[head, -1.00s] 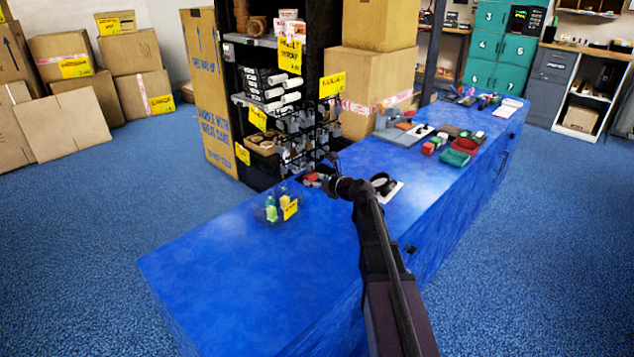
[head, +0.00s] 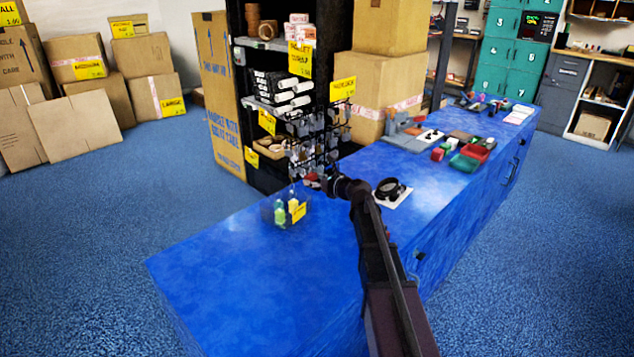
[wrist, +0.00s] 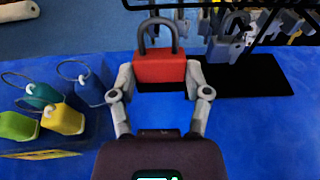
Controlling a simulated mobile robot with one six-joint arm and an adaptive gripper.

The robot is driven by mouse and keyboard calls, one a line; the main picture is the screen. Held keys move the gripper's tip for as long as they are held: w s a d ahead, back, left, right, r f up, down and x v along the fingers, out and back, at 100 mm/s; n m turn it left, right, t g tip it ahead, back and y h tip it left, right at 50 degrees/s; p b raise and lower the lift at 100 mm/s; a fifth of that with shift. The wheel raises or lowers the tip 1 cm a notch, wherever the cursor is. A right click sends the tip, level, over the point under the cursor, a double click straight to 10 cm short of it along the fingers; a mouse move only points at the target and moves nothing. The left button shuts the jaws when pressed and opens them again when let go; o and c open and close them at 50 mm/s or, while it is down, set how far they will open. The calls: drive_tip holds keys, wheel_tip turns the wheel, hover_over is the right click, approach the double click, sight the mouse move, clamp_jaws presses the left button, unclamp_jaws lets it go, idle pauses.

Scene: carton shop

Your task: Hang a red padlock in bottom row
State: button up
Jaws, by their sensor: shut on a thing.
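My gripper (wrist: 159,80) is shut on a red padlock (wrist: 160,68), its fingers on both sides of the body. The padlock is upright with its dark shackle pointing up. In the head view the padlock (head: 311,178) is small, at the tip of my gripper (head: 318,180). The black wire rack (head: 318,140) stands just beyond it, with several grey padlocks hanging on it. In the wrist view the rack's wire (wrist: 180,5) and grey padlocks (wrist: 228,45) are behind and right of the red padlock, which appears apart from them.
A clear bin with coloured tagged seals (wrist: 62,118) stands left of my gripper on the blue counter (head: 240,270). A black ring-shaped item on a white card (head: 392,194) lies to the right. Red and green trays (head: 478,150) are farther back. The near counter is clear.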

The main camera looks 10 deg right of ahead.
drive_tip(key=shift+b+x, duration=0.35)
drive_tip(key=shift+x, duration=0.8)
drive_tip(key=shift+f, duration=0.1)
drive_tip(key=o, duration=1.1)
drive_tip(key=shift+c, duration=0.2)
drive_tip(key=shift+s+d, duration=0.1)
drive_tip(key=shift+s, duration=0.05)
